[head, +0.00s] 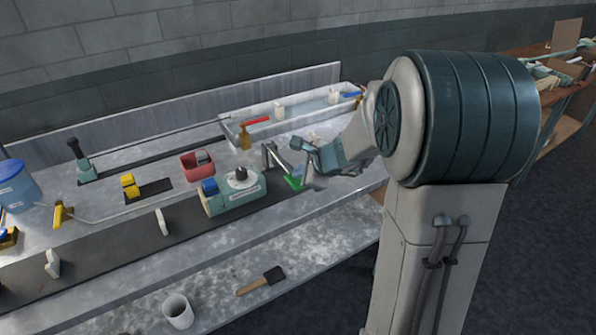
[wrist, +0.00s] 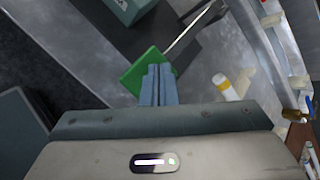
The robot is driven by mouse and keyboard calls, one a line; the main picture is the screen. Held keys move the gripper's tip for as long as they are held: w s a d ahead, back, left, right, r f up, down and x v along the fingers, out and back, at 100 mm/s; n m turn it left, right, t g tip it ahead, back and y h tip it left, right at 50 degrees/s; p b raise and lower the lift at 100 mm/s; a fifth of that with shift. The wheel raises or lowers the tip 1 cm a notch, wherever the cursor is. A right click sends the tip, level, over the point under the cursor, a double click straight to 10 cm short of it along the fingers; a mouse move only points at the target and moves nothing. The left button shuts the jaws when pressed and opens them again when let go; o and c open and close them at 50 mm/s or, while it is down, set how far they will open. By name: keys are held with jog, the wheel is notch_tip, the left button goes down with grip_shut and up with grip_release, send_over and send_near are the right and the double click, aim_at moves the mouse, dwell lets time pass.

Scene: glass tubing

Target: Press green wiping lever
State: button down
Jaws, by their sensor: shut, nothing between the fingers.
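The green lever pad (head: 292,182) is at the right part of the bench, at the lower end of a thin metal rod. In the wrist view the green pad (wrist: 148,68) lies just ahead of my fingertips, and its rod runs up and to the right. My gripper (head: 305,180) is shut and empty, with its fingertips (wrist: 158,70) overlapping the pad in the wrist view. I cannot tell whether they touch it. My fingers hide part of the pad.
A pale green machine with a black knob (head: 235,190) stands left of the lever. A red bin (head: 197,165) and a white trough (head: 290,117) are behind. A white cup (head: 178,311) and a brush (head: 262,281) lie on the lower front shelf.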

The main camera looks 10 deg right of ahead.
jog(key=shift+r+p, duration=0.85)
jog(key=shift+r, duration=0.35)
notch_tip(320, 180, up, 5)
jog(key=p, duration=0.4)
dwell(0.3)
